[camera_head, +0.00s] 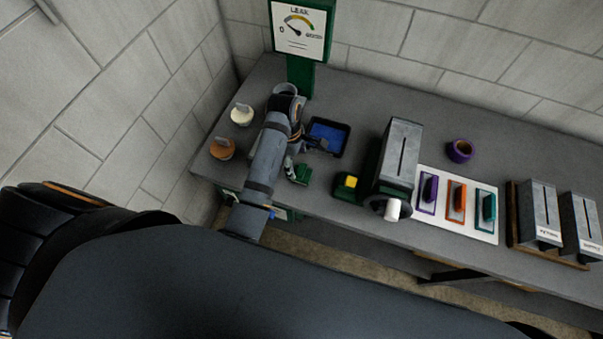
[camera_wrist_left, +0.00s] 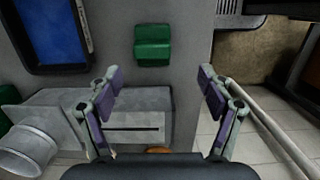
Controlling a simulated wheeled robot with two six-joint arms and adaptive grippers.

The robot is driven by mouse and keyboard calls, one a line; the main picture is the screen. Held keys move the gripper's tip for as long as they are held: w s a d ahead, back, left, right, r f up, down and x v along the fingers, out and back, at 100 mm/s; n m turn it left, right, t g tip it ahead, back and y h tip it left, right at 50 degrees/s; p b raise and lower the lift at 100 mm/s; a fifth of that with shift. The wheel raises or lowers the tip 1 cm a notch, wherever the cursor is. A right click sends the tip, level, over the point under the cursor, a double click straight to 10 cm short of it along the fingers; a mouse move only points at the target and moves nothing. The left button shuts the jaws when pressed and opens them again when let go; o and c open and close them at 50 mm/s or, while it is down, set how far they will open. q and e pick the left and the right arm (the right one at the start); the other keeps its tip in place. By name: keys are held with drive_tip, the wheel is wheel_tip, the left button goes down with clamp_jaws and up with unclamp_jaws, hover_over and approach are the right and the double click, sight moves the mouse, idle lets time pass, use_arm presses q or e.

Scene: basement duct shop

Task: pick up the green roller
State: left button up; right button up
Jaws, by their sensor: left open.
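A small green ridged piece (camera_head: 301,174), which looks like the green roller, lies on the grey bench below and beside my left gripper (camera_head: 303,156). In the left wrist view the green roller (camera_wrist_left: 152,45) lies ahead of the fingertips, near the bench's front edge, with a gap to them. My left gripper (camera_wrist_left: 160,88) is open there, its purple-padded fingers spread wide with nothing held between them. A separate teal piece (camera_head: 489,206) sits on a white board further right. My right gripper is not in view.
A blue-lined tray (camera_head: 344,142) lies just behind the green roller. A slotted grey box (camera_wrist_left: 130,122) is under my left gripper in the wrist view. A slotted machine (camera_head: 400,150) stands to the right. Cream (camera_head: 242,115) and orange (camera_head: 222,149) knobbed things stand left.

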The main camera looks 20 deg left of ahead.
sight(301, 169)
use_arm(q)
drive_tip(key=shift+d+f, duration=0.1)
drive_tip(key=shift+f, duration=0.6)
drive_tip(key=shift+w+d+f, duration=0.3)
drive_tip(key=shift+w+f, duration=0.1)
drive_tip(key=shift+f, duration=0.3)
drive_tip(key=shift+w+d+f, duration=0.1)
drive_tip(key=shift+f, duration=1.1)
drive_tip(key=shift+w+d+f, duration=0.1)
drive_tip(key=shift+f, duration=1.05)
drive_tip(key=shift+c, duration=0.4)
drive_tip(key=c, duration=1.2)
